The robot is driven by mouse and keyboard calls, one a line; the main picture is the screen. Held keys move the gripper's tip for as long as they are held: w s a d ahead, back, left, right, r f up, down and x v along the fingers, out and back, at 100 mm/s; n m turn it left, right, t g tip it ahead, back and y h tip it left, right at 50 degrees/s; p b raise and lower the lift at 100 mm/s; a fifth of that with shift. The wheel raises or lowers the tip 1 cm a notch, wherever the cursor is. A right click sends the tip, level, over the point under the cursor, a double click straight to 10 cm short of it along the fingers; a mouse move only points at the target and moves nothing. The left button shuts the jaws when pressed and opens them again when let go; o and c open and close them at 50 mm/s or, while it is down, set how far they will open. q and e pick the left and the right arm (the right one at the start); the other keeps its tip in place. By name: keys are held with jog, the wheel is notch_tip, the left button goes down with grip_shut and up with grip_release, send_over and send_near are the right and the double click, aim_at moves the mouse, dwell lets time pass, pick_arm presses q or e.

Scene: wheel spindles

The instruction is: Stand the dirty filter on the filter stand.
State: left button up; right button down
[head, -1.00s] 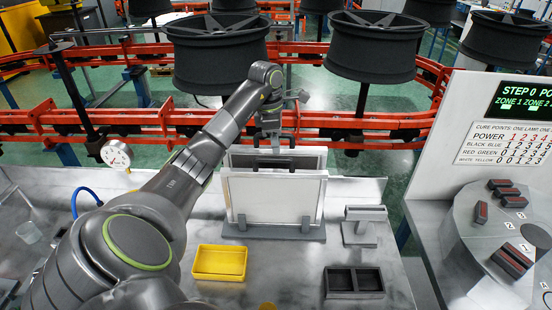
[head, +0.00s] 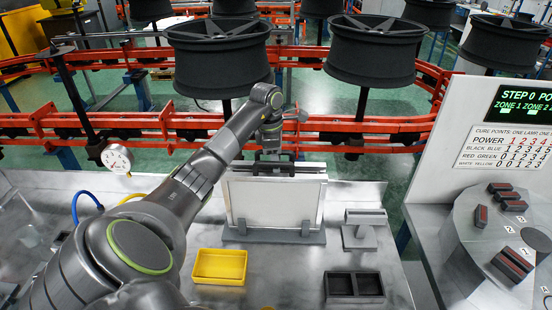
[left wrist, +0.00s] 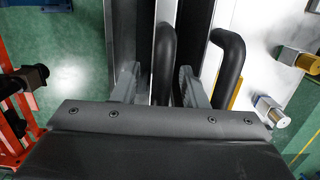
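A white-faced filter panel in a light frame (head: 275,205) stands upright in a grey slotted stand (head: 235,237) on the bench. A second panel behind it is mostly hidden; I cannot tell which is the dirty filter. My left gripper (head: 272,158) is at the top edge of the panels. In the left wrist view, its two grey fingers (left wrist: 158,88) stand on either side of a black handle (left wrist: 165,55), with a visible gap on the left, so they look open. A second black handle (left wrist: 230,65) lies outside the right finger. My right gripper is not in view.
A yellow tray (head: 220,281) and a black two-compartment tray (head: 354,299) sit in front. A small grey holder (head: 359,237) stands right of the stand. A dial gauge (head: 117,158) is at left.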

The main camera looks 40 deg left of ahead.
pick_arm(q)
jog(key=shift+r, duration=0.4)
jog(key=r, duration=0.5)
jog(key=shift+s+a+r, duration=0.1)
jog(key=shift+s+a, duration=0.05)
jog(key=shift+a, duration=0.1)
jog(key=r+p, duration=0.1)
jog(key=p, duration=0.1)
jog(key=r+p, duration=0.1)
jog(key=r, duration=0.1)
jog(key=r+p, duration=0.2)
jog(key=shift+s+a+r+p, duration=0.15)
jog(key=shift+s+a+p, duration=0.1)
jog(key=shift+p, duration=0.1)
jog(key=shift+r+p, duration=0.5)
jog(key=shift+f, duration=0.1)
